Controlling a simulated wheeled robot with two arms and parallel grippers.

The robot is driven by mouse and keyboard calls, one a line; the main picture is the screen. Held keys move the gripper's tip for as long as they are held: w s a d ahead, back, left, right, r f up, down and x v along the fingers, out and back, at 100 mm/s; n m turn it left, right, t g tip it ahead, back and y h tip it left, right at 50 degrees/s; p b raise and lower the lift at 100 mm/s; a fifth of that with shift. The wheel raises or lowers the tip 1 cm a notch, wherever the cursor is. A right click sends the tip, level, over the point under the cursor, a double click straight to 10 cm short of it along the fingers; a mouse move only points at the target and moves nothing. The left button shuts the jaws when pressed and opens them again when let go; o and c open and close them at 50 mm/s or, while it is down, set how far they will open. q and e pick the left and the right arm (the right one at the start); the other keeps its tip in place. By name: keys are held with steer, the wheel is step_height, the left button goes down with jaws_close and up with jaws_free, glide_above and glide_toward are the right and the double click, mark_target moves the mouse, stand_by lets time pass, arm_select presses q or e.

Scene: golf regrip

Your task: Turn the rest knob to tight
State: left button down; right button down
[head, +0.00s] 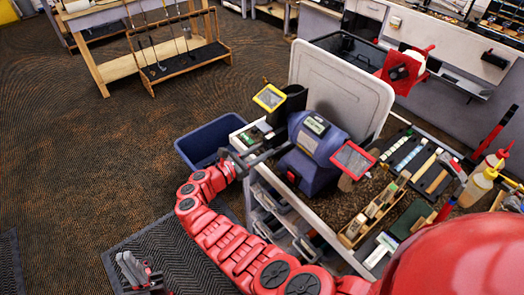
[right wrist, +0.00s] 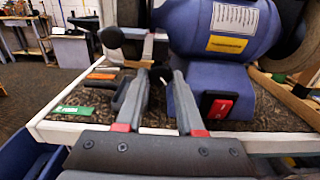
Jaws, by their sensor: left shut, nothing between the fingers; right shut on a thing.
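The blue bench grinder (head: 302,172) stands on the workbench, with a yellow-framed shield (head: 270,97) and a red-framed shield (head: 353,159). In the right wrist view its body (right wrist: 225,40) and red switch (right wrist: 217,107) are close on the right. My right gripper (head: 262,156) reaches the grinder's left side. In the right wrist view its fingers (right wrist: 162,80) are shut on a small dark piece at their tips, which looks like the rest knob, mostly hidden. Its setting cannot be read. My left gripper (head: 136,270) is shut and empty, low at the left, away from the bench.
A blue bin (head: 208,141) stands on the floor left of the bench. A white panel (head: 340,85) rises behind the grinder. Tools and bottles (head: 480,185) crowd the bench's right side. A club rack (head: 180,62) stands at the back left. Floor between is open.

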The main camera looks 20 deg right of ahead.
steer(key=shift+m, duration=0.3)
steer(key=m+b, duration=0.1)
steer(key=m, duration=0.1)
steer(key=shift+f+m+b, duration=0.15)
steer(key=shift+m+b, duration=0.15)
steer(key=shift+m, duration=0.1)
steer(key=m+b, duration=0.2)
steer(key=m, duration=0.1)
steer(key=shift+m+b, duration=0.65)
steer(key=shift+m, duration=0.35)
steer(key=c, duration=0.5)
jaws_free()
steer(key=shift+c, duration=0.2)
steer(key=shift+r, duration=0.2)
steer(key=shift+a, duration=0.1)
